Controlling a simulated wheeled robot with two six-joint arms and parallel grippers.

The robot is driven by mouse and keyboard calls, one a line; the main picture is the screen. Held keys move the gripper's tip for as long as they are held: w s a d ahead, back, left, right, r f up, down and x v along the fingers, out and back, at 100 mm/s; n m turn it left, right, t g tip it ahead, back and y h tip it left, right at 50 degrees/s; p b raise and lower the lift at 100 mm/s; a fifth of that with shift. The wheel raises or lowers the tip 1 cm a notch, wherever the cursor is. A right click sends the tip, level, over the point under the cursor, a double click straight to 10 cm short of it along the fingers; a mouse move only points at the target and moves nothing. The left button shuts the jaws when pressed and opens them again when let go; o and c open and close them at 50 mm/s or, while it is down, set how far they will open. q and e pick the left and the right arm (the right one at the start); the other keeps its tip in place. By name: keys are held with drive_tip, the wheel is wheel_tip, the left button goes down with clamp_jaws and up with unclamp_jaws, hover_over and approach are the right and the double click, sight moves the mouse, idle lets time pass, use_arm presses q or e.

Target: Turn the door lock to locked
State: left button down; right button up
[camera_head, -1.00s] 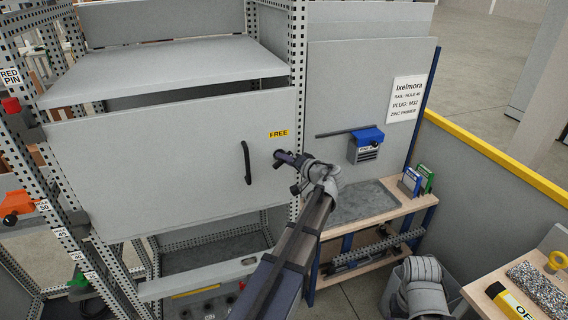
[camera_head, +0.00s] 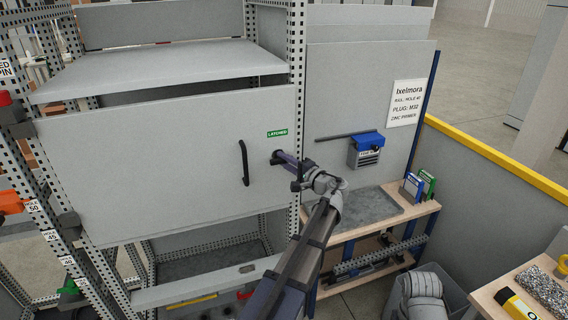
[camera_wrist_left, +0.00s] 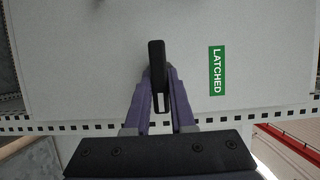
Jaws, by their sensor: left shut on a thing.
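The grey cabinet door (camera_head: 170,165) is closed in the frame, with a black bar handle (camera_head: 244,163) on its right part. A green label reading LATCHED (camera_head: 277,133) sits near the door's right edge; it also shows in the left wrist view (camera_wrist_left: 217,71). My left gripper (camera_head: 281,158) is at the door's right edge just below the label. In the left wrist view its purple fingers (camera_wrist_left: 159,88) are shut on the black lock handle (camera_wrist_left: 156,62). In the head view the gripper mostly hides the lock. My right gripper is not in view.
A perforated post (camera_head: 298,70) stands right beside the lock. To the right are a blue-topped box (camera_head: 367,146) on a panel, a wooden shelf (camera_head: 400,213) with small blue and green items, and a grey bin (camera_head: 445,285). A yellow-topped barrier (camera_head: 490,157) runs behind.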

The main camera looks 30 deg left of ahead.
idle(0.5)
use_arm(q)
drive_tip(key=c, duration=0.8)
unclamp_jaws()
drive_tip(key=shift+o, duration=0.2)
drive_tip(key=v, duration=0.8)
drive_tip(key=shift+w+a, duration=0.1)
drive_tip(key=s+d+f+g+h+b, duration=0.2)
drive_tip(key=s+d+f+h, duration=0.4)
drive_tip(key=s+d+f, duration=0.4)
drive_tip(key=s+d+f+g+h+b, duration=0.1)
drive_tip(key=s+d+f+g+h, duration=0.1)
drive_tip(key=s+d+f+h, duration=0.7)
drive_tip(key=s+d+f+g, duration=0.1)
drive_tip(key=s+d+f, duration=0.2)
drive_tip(key=d, duration=0.2)
drive_tip(key=s+d+f+h, duration=0.1)
drive_tip(key=s+d+f, duration=0.2)
drive_tip(key=d, duration=0.2)
drive_tip(key=shift+s+d+f+g+b, duration=0.2)
drive_tip(key=shift+s+f+g+b, duration=0.15)
drive_tip(key=shift+f+g+b, duration=0.1)
